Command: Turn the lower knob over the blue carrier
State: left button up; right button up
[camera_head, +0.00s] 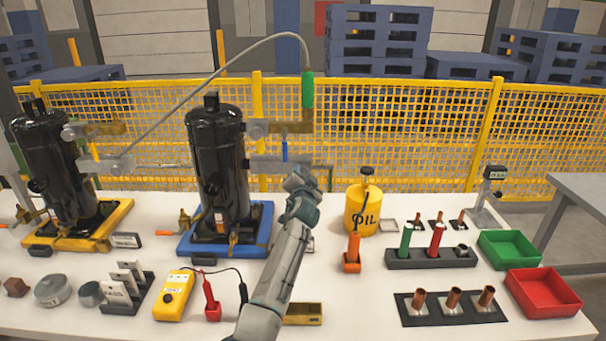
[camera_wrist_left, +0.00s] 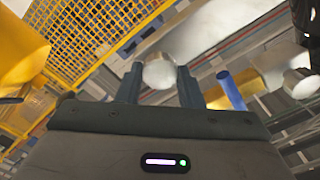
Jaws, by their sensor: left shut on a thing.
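A black compressor (camera_head: 220,165) stands upright on the blue carrier (camera_head: 190,244). Two fittings stick out to its right, an upper one (camera_head: 262,129) and a lower one (camera_head: 262,165). My left gripper (camera_head: 300,178) is at the right end of the lower fitting and hides that end in the head view. In the left wrist view a round silver knob (camera_wrist_left: 159,71) sits between the two fingers of the left gripper (camera_wrist_left: 159,84), which is shut on it. The knob's turn angle cannot be told. My right gripper is not in view.
A blue handle (camera_head: 285,150) hangs close above my left gripper, and a grey hose with a green end (camera_head: 307,90) is higher up. A yellow bottle (camera_head: 363,208) stands to the right. A yellow mesh fence (camera_head: 400,120) runs behind the table.

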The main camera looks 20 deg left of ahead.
pick_arm(q)
jog(key=shift+m+p, duration=0.35)
jog(key=shift+m, duration=0.55)
jog(key=m+p, duration=0.2)
jog(key=m, duration=0.3)
jog(key=m+p, duration=0.2)
jog(key=m, duration=0.3)
jog(key=m+p, duration=0.2)
jog(key=m, duration=0.1)
jog(key=shift+m, duration=0.3)
jog(key=m+p, duration=0.2)
jog(key=m, duration=0.3)
jog(key=shift+f+m, duration=0.1)
jog(key=shift+m, duration=0.3)
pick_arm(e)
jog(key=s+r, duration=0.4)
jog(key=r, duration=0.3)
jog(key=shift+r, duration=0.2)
pick_arm(q)
jog(key=o, duration=1)
jog(key=shift+c, duration=0.2)
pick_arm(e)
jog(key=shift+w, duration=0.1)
